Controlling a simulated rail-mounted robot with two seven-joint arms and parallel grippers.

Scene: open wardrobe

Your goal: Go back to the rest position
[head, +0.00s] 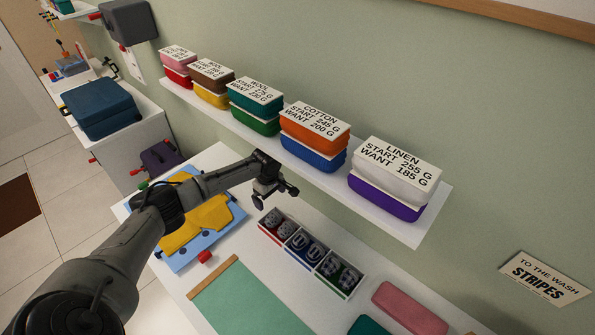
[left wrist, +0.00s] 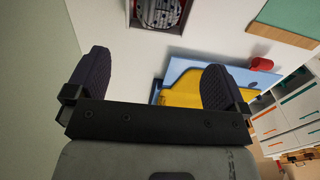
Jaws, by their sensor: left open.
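My left arm comes in from the lower left in the head view and reaches over the white table. My left gripper (head: 276,198) is open and empty, above the table just behind the small sorting box (head: 290,240). In the left wrist view its two dark fingers (left wrist: 145,85) stand wide apart with nothing between them. A yellow folded cloth (head: 207,222) on a blue board (head: 180,255) lies left of the gripper, partly hidden by my arm; both also show beyond the right finger in the left wrist view. My right gripper is not in view.
A wall shelf (head: 428,237) with several labelled, coloured boxes runs behind the gripper, close to it. A green mat (head: 245,305) lies at the table's front, with a pink block (head: 409,307) to its right. A blue case (head: 98,108) stands on a unit at the far left.

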